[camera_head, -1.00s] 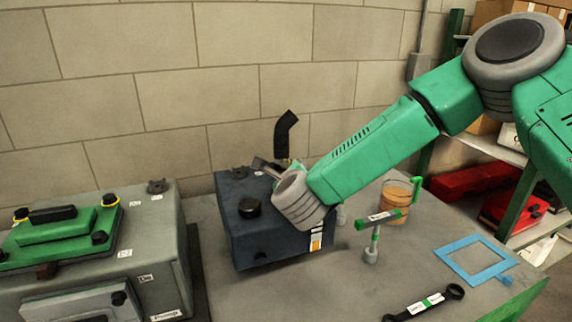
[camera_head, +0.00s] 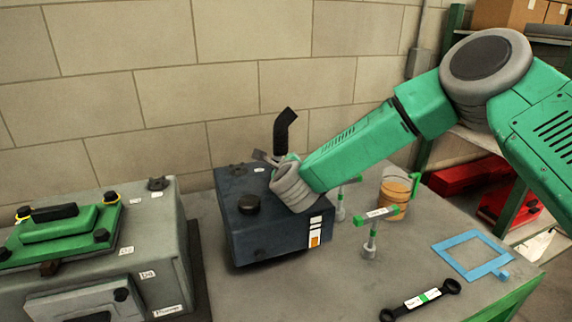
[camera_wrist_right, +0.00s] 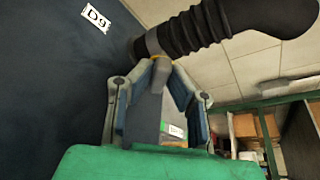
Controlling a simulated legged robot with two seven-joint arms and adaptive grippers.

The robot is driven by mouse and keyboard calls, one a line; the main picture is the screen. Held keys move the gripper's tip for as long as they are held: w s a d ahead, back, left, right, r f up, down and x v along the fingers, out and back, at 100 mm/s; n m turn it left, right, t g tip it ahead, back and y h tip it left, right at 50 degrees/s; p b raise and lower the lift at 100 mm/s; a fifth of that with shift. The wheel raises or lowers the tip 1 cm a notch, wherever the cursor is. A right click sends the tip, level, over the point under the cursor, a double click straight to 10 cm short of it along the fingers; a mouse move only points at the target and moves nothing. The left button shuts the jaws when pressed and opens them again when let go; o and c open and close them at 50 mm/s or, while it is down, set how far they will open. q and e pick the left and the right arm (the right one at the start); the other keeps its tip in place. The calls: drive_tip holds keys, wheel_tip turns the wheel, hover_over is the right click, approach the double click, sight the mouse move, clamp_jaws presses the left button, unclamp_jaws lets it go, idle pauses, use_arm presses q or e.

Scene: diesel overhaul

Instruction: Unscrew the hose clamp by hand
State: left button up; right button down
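The hose clamp (camera_wrist_right: 150,42) is a grey ring with a flat tab around the lower end of the black hose (camera_wrist_right: 215,28), beside a dark blue tank. In the head view the hose (camera_head: 284,130) stands bent upward behind the tank (camera_head: 265,220). My right gripper (camera_wrist_right: 162,72) is at the clamp, with its two fingers on either side of the grey tab. A gap shows beside the tab lower down; contact at the tips is unclear. In the head view my right wrist hides most of the clamp. My left gripper is not in view.
A grey pump housing (camera_head: 165,230) with a green cover stands at left. To the right on the table are T-handled tools (camera_head: 372,235), a cup of orange-brown liquid (camera_head: 394,200), a black wrench (camera_head: 420,300) and a blue frame (camera_head: 472,256). A wall stands behind.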

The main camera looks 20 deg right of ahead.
drive_tip(key=shift+a+f+n+h+b, duration=0.1)
drive_tip(key=shift+f+n+h+b, duration=0.4)
drive_tip(key=shift+n+b, duration=0.55)
drive_tip(key=shift+s+r+n+t+h+b, duration=0.15)
drive_tip(key=shift+n+t+h+b, duration=0.2)
drive_tip(key=shift+n+b, duration=0.2)
drive_tip(key=c, duration=1.5)
unclamp_jaws()
drive_tip(key=shift+c, duration=0.2)
